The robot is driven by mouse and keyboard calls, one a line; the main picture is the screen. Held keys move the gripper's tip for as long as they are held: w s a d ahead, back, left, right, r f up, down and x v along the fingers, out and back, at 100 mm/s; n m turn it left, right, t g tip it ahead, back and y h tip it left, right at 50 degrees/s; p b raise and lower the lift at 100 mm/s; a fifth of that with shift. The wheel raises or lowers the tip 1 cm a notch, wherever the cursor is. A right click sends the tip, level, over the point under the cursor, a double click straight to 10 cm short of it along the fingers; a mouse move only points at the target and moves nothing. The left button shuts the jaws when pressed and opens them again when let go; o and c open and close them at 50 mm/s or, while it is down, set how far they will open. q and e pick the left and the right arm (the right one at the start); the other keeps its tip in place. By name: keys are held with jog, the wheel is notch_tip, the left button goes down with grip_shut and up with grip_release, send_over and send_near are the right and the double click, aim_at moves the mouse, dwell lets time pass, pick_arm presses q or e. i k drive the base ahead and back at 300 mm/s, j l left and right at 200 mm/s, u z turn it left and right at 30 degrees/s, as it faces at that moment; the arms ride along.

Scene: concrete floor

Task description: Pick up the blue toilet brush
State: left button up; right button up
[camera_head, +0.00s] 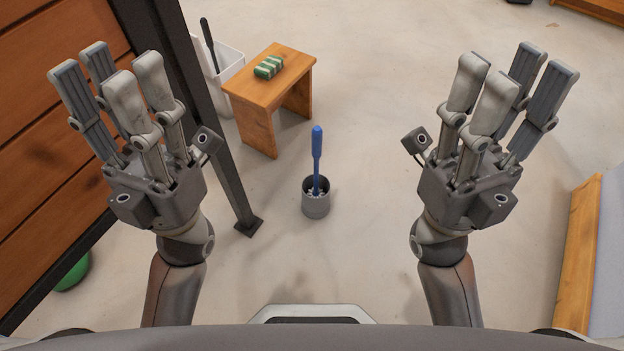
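The blue toilet brush (317,158) stands upright in a grey cylindrical holder (316,206) on the floor, between my two arms. Its bristle end is mostly hidden inside the holder. My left gripper (110,75) is raised at the left, fingers spread apart, open and empty. My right gripper (508,75) is raised at the right, also open and empty. Both grippers are well apart from the brush.
A wooden stool (265,92) with a green striped block (268,67) stands behind the brush. Beside it is a white bin (228,62) holding a dark-handled item (207,38). A dark metal post (222,165) and wooden panels (50,170) stand left. The floor around the holder is clear.

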aim_at(317, 131)
jog(key=i+l+u, duration=0.1)
jog(key=u, duration=0.25)
jog(key=l+u, duration=0.5)
jog(key=u, duration=0.15)
jog(key=l+u, duration=0.2)
jog(key=l, duration=0.95)
jog(key=l+u, duration=0.2)
jog(key=l, duration=0.9)
